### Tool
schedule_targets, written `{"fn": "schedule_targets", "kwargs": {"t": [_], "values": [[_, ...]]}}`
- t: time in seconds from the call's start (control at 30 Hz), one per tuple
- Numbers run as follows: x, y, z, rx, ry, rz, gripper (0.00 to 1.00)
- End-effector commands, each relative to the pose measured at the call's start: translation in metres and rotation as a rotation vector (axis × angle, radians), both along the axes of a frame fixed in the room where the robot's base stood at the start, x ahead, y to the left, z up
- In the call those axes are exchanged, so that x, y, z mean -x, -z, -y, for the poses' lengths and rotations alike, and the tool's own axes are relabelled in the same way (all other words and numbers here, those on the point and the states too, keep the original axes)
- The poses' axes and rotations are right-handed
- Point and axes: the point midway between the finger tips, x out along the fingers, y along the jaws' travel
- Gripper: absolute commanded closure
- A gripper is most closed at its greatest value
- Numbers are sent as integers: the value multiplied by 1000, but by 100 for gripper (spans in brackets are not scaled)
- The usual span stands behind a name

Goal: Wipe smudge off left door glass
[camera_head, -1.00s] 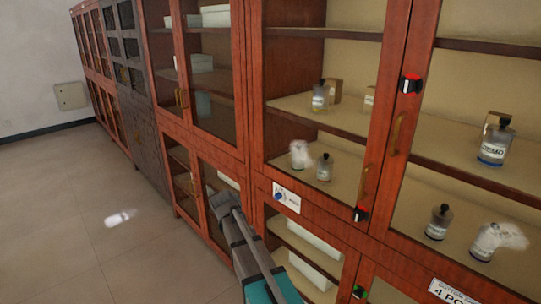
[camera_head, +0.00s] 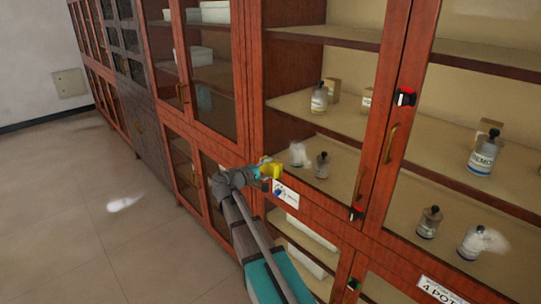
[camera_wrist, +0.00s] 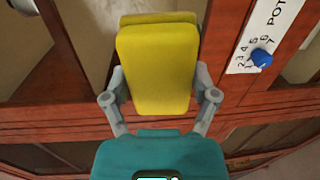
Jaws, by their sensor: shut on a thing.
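My gripper (camera_head: 262,172) is shut on a yellow sponge (camera_head: 270,167), which fills the middle of the wrist view (camera_wrist: 155,75) between the two grey fingers. In the head view they are at the lower left of the left door glass (camera_head: 345,125), near the wooden rail. A whitish smudge (camera_head: 297,154) shows on that glass, a little up and right of the sponge, with a gap between them in the picture. I cannot tell whether the sponge touches the cabinet. Another whitish smudge (camera_head: 493,241) shows on the right door glass (camera_head: 470,130).
Bottles (camera_head: 319,98) and small boxes stand on shelves behind the glass. A label with a blue knob (camera_head: 285,193) is on the rail below. Open floor (camera_head: 70,210) lies at left.

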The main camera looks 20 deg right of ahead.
Motion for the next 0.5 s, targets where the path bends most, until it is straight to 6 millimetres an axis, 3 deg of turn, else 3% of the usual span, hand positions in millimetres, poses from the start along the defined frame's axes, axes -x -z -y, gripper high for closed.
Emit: {"fn": "schedule_targets", "kwargs": {"t": [0.03,0.2,0.5], "values": [[-2,-12,1,29,-8,9,62],[-6,-27,1,87,-27,31,62],[-7,-29,1,98,-30,35,62]]}}
